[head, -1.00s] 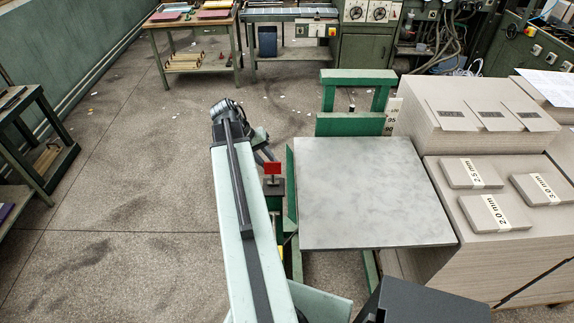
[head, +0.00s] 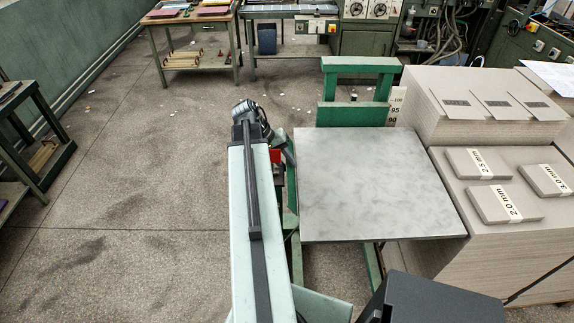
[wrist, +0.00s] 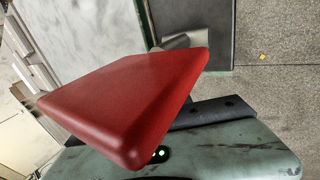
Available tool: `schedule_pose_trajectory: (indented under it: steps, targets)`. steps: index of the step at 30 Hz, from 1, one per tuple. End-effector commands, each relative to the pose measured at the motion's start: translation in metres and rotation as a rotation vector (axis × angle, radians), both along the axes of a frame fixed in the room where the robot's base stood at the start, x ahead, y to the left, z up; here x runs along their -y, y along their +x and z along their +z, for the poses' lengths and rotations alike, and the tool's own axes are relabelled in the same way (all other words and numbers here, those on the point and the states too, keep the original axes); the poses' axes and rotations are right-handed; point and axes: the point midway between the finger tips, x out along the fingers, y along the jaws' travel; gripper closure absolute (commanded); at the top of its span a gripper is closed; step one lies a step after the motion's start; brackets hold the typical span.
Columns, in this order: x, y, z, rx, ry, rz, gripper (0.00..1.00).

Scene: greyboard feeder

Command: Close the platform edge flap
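The platform is a grey metal plate (head: 375,185) on a green frame, right of my arm in the head view. A narrow green strip (head: 292,185) runs along its left edge and may be the flap; my arm partly covers that area. A red block (head: 276,156) shows just right of my arm, beside the strip. In the wrist view a red block (wrist: 130,95) fills the middle, very close to the camera. My gripper (head: 265,137) is by the red block in the head view, mostly hidden by my arm. Its fingers and any contact cannot be made out.
Stacks of greyboard (head: 490,110) stand close to the platform's right side. A green upright frame (head: 357,112) rises behind it. A bench (head: 190,22) stands at the back and a shelf (head: 30,150) at the left.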

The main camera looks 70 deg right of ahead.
Motion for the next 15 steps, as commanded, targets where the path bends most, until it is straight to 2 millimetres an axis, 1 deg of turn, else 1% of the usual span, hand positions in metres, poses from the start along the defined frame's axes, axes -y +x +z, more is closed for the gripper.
schedule_pose_trajectory:
  steps: [1,2,3,4,5,15]
  targets:
    - [0.0,0.0003,0.0009,0.0,0.0,0.0,0.75]
    - [0.0,0.0003,0.001,0.0,0.0,0.0,0.77]
    - [-0.0001,0.0005,0.001,0.0,0.0,0.0,0.88]
    - [-0.0001,0.0005,0.001,0.0,0.0,0.0,0.97]
    - [-0.0001,0.0005,0.001,0.0,0.0,0.0,1.0]
    - [-0.0008,0.0018,0.0004,0.003,0.001,0.001,1.0]
